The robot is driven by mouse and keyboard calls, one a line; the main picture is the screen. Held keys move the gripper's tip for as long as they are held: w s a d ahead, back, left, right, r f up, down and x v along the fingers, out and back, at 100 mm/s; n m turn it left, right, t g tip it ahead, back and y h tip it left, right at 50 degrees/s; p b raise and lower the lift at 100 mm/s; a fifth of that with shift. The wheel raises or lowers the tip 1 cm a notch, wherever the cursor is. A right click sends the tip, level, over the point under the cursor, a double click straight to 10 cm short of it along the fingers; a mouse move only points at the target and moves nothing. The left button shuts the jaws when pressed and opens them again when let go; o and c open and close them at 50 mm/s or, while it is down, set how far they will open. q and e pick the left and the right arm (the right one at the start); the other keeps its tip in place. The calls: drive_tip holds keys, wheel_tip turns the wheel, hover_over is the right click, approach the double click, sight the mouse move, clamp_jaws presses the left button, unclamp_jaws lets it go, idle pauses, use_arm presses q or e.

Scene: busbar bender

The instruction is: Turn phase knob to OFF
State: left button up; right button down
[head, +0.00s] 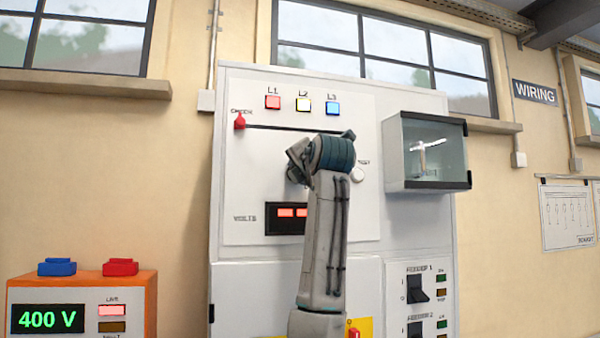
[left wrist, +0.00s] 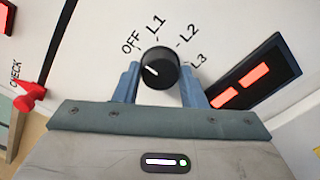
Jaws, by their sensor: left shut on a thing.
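The phase knob (left wrist: 161,66) is black and round with a white pointer line, in the middle of the left wrist view. Labels OFF, L1, L2 and L3 run around it from left to right. The pointer line slants to the upper left, roughly toward OFF. My left gripper (left wrist: 160,78) has one blue-grey finger on each side of the knob and is shut on it. In the head view the left gripper (head: 298,163) is at the panel, and it and the arm hide the knob. My right gripper is in neither view.
The red CHECK pointer (head: 239,121) sits at the left end of its slot, left of the gripper. The red-lit VOLTS display (head: 287,217) is below. A glass-fronted box (head: 427,152) juts out at right. An orange 400 V unit (head: 82,304) stands at lower left.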

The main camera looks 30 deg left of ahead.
use_arm(q)
drive_tip(key=shift+f, duration=0.1)
drive_tip(key=o, duration=1)
drive_tip(key=b+v, duration=0.4)
drive_tip(key=v, duration=0.6)
drive_tip(key=shift+s+d+b, duration=0.25)
drive_tip(key=shift+s+b, duration=0.05)
drive_tip(key=shift+b, duration=0.1)
